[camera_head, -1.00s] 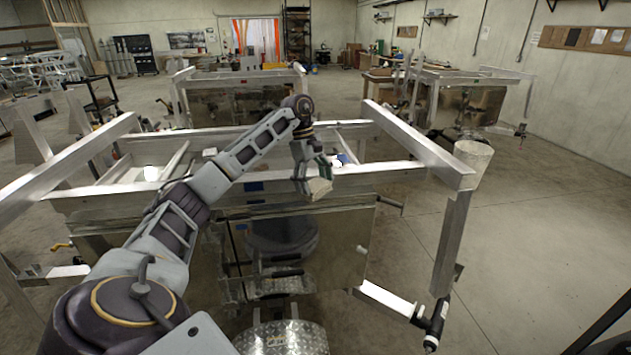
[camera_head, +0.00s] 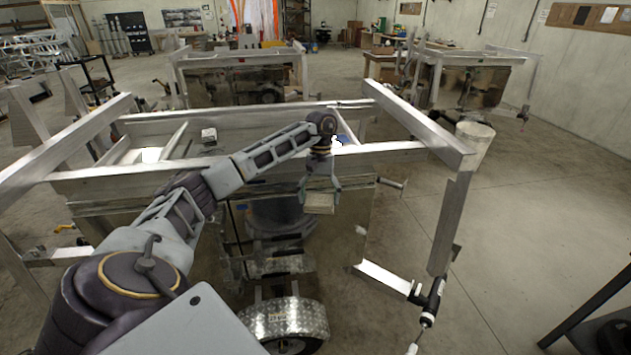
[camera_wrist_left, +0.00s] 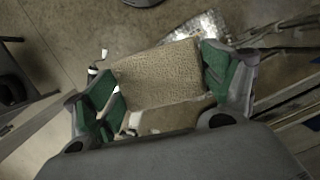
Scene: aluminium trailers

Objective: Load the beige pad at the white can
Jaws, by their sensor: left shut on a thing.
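The beige pad (camera_head: 319,204) is a small block, held in my left gripper (camera_head: 320,194) in front of the nearest aluminium trailer's upper rail. The gripper points down and its fingers are shut on the pad's two sides. In the left wrist view, the pad (camera_wrist_left: 160,76) spans the gap between the green-lined fingers, with floor below. The white can (camera_head: 474,146) is a wide off-white cylinder standing on the floor at the right, beyond the trailer's right corner post. That post and rail overlap part of it. The pad is well left of the can and apart from it. My right gripper is not in view.
The nearest trailer's aluminium frame (camera_head: 440,150) has a long rail and an upright post between my arm and the can. A jack handle (camera_head: 431,300) sticks out low at its right. Other trailers stand behind. Open floor (camera_head: 540,210) lies to the right.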

